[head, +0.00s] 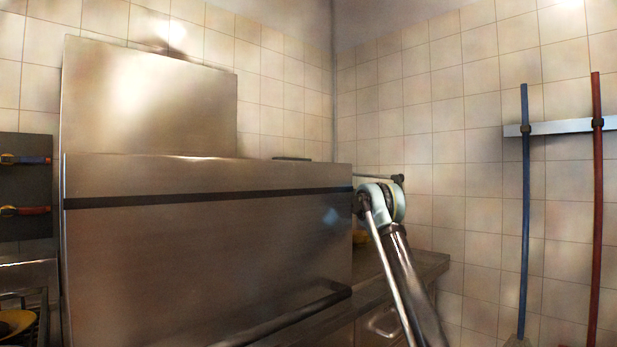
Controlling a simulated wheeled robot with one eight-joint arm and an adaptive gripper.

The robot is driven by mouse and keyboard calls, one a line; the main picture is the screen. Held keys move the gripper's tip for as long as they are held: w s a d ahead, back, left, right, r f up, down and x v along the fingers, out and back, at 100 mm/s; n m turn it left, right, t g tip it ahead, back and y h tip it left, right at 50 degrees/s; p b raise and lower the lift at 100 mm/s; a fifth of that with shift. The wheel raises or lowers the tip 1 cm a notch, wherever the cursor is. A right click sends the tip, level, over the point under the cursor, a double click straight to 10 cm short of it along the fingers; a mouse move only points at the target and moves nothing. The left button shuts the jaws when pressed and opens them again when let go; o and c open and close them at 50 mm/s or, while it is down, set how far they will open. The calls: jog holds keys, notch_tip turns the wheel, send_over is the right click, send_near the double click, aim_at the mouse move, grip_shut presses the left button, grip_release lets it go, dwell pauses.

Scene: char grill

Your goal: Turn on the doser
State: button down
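A large stainless steel machine (200,260) fills the left and middle of the head view. It has a dark horizontal strip (210,197) and a dark bar handle (290,318) low on its front. I cannot make out a doser, or any switch or button for one. My arm rises from the bottom right to a pale rounded joint beside the machine's right edge. My gripper is not visible, so its opening and anything in it cannot be seen.
A steel counter (425,264) lies right of the machine, partly behind my arm. A blue pole (525,200) and a red pole (596,190) hang from a wall rack (560,127) at right. A dark panel (25,200) with taps or valves is at far left.

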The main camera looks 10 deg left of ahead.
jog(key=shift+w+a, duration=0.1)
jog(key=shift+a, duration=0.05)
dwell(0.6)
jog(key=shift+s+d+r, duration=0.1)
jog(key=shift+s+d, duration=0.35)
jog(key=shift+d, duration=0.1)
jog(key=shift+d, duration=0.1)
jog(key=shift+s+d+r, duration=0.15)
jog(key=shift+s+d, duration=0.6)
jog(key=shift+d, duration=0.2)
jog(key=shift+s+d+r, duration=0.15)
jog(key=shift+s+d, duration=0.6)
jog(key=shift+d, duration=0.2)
